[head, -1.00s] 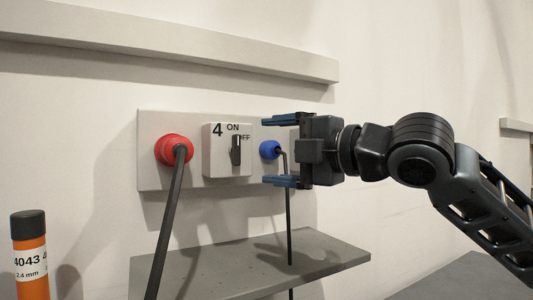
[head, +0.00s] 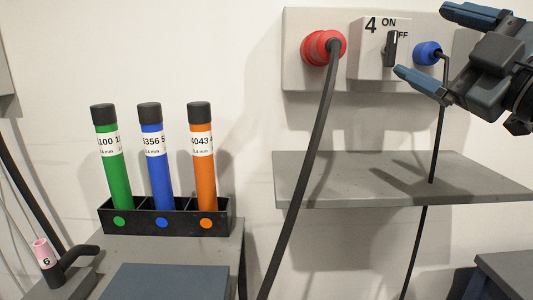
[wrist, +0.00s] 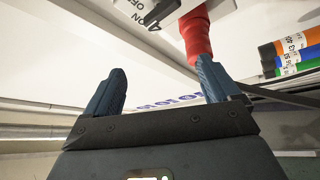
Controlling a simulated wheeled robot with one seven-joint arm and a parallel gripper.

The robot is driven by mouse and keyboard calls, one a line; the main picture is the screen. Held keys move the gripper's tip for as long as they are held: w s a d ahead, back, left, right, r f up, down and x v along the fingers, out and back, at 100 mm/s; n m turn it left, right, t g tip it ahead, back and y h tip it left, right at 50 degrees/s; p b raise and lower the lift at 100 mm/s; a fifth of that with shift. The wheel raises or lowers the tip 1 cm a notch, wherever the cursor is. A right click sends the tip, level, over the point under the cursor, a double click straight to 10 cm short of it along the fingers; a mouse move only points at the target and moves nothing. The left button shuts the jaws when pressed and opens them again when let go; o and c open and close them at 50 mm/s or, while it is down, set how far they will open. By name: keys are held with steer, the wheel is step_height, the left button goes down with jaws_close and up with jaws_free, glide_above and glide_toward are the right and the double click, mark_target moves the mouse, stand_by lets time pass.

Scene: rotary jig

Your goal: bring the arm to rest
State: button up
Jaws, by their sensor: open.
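My gripper (head: 422,41) is open and empty at the upper right of the head view, its two blue fingers tilted and pointing left. In the picture its fingertips lie above and below a blue plug (head: 428,53); the gap in depth cannot be told. In the wrist view the open fingers (wrist: 160,68) have nothing between them. The rest of my arm is mostly outside the head view.
A wall panel (head: 300,75) holds a red plug (head: 318,47) with a thick cable and a switch box (head: 365,55), handle upright. A grey shelf (head: 350,185) sits below. A black rack (head: 180,222) holds green, blue and orange tubes at left. A pink-tipped torch (head: 42,252) stands lower left.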

steer(key=s+a+f+m+h, duration=0.1)
steer(key=s+f+m+h, duration=0.4)
steer(key=f, duration=0.5)
steer(key=s+a+f+m+h, duration=0.15)
steer(key=s+f+m, duration=0.25)
steer(key=f+m, duration=0.45)
steer(key=s+f+m+h, duration=0.5)
steer(key=f+m, duration=0.1)
steer(key=f, duration=0.4)
steer(key=s+f+g, duration=0.1)
steer(key=s+f, duration=0.3)
steer(key=s, duration=0.5)
steer(key=s+d+f+n+g+y, duration=0.1)
steer(key=s+f+g, duration=0.1)
steer(key=s, duration=0.7)
steer(key=s+f+n+g+y, duration=0.1)
steer(key=s+f, duration=0.4)
steer(key=s, duration=0.4)
steer(key=shift+d+f+g+p, duration=0.35)
steer(key=shift+g+p, duration=0.05)
steer(key=shift+p, duration=0.05)
